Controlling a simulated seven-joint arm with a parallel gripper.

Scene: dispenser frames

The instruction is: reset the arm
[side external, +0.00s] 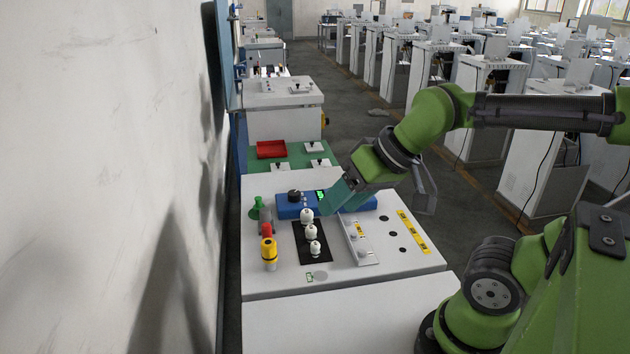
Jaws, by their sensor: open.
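My gripper (338,196) is at the end of my green arm, which reaches in from the right. It is above the back part of the white bench, close to the blue box (297,206) with a black knob and a small green display. The gripper partly hides the blue box. The jaws look empty, though their tips are small and hard to make out. No held object shows.
White knobs (312,232) stand on a black plate. Left of them are a yellow bottle (269,253) and green and red items. A grey panel (359,240) lies to the right. A red tray (271,149) sits on the green mat behind. A wall (110,180) bounds the left.

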